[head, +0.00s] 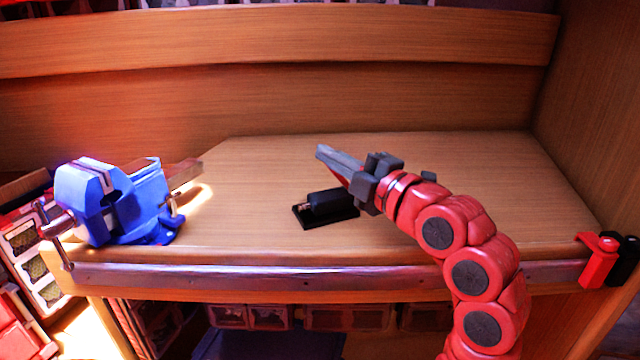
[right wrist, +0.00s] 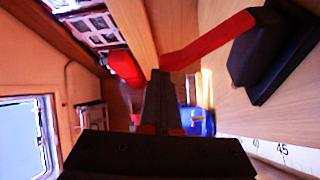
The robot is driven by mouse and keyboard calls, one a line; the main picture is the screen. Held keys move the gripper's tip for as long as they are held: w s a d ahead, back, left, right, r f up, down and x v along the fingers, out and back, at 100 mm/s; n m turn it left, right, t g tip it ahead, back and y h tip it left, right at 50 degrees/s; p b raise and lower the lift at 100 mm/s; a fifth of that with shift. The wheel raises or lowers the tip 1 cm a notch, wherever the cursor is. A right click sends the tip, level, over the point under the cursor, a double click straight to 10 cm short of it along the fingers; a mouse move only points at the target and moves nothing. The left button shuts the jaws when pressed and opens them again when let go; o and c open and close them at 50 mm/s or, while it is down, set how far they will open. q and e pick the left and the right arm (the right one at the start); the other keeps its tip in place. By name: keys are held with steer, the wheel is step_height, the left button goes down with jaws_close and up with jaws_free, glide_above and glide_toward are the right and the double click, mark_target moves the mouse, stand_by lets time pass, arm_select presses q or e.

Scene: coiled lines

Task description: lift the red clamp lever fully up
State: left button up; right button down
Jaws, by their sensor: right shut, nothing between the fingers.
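The clamp (head: 325,207) has a black base and body and sits on the bench top near the middle. In the right wrist view its black body (right wrist: 265,50) is at the upper right. Its red lever (right wrist: 215,38) runs from that body to beside my fingertips. In the head view only a small red piece of lever (head: 337,177) shows below my fingers; the rest is hidden. My right gripper (head: 322,151) is shut and empty, its fingers pointing left above the clamp. In the wrist view the fingertips (right wrist: 159,73) are close to the lever's end; I cannot tell whether they touch.
A blue vise (head: 115,205) stands at the bench's left front. A wooden wall closes the back and right. Red and black clip-like objects (head: 600,260) hang at the right front edge. The bench top (head: 250,160) is clear behind the clamp and between clamp and vise.

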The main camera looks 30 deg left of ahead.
steer(key=w+d+r+m+t+y+b, duration=0.1)
steer(key=w+d+m+t+b, duration=0.2)
steer(key=m, duration=0.7)
steer(key=shift+w+d+t, duration=0.3)
steer(key=shift+w+d, duration=0.3)
steer(key=shift+w, duration=0.8)
steer(key=shift+r, duration=0.1)
steer(key=s+d+r, duration=0.2)
steer(key=s+d, duration=0.1)
steer(key=s, duration=0.4)
steer(key=s+d+r, duration=0.2)
steer(key=s+r, duration=0.1)
steer(key=s, duration=0.5)
steer(key=shift+d, duration=0.4)
steer(key=shift+r, duration=0.1)
